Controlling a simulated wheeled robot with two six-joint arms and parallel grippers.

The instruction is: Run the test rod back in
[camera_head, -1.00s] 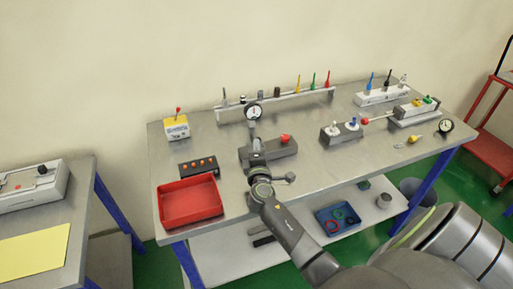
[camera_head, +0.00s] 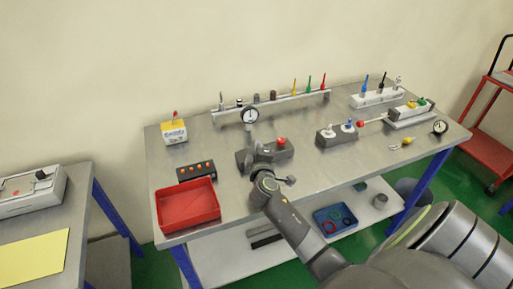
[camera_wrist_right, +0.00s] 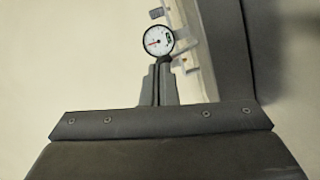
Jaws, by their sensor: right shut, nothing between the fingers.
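The test rod (camera_head: 375,121) is a thin pale rod with a red ball end (camera_head: 360,124). It sticks out to the left from a white cylinder unit (camera_head: 410,113) at the right of the bench. Its ball end is close to a grey block (camera_head: 337,135) with white and blue fittings. My right gripper (camera_head: 253,147) is shut and empty, in front of a dark block with a red knob (camera_head: 282,142), well left of the rod. In the right wrist view, its closed fingers (camera_wrist_right: 158,84) overlap the stem of a round gauge (camera_wrist_right: 158,41). My left gripper is out of view.
A red tray (camera_head: 187,229) and a box with orange buttons (camera_head: 196,171) lie left of my right arm. A rail (camera_head: 224,117) with coloured pegs runs along the back. A small gauge (camera_head: 439,127) lies at the right edge. The bench front right of my arm is clear.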

